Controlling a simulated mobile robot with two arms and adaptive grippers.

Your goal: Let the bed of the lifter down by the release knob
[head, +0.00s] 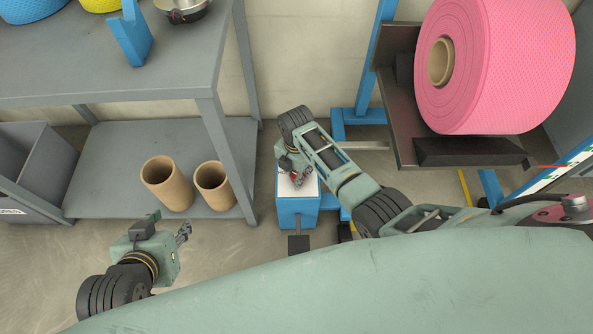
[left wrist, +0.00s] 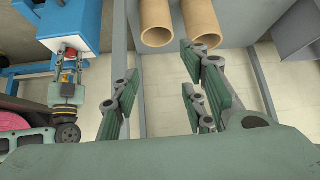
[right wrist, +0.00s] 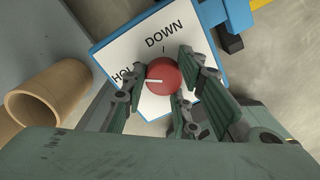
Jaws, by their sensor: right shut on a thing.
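The lifter's dark bed (head: 404,142) carries a large pink roll (head: 500,65) at the upper right of the head view. The lifter's blue box (head: 296,212) stands below and left of it, with a white label panel (right wrist: 130,48) on top reading DOWN and HOLD. The red release knob (right wrist: 162,77) sits on that panel, its white pointer toward HOLD. My right gripper (right wrist: 160,88) is shut on the knob; it also shows from above in the head view (head: 296,174). My left gripper (head: 184,233) is open and empty, well left of the box; its spread fingers show in the left wrist view (left wrist: 165,100).
A grey bench (head: 110,80) stands at the left, with two cardboard tubes (head: 167,184) on its lower shelf. A grey bin (head: 30,165) is at the far left. A black pedal (head: 299,245) lies in front of the blue box. Floor shows between my arms.

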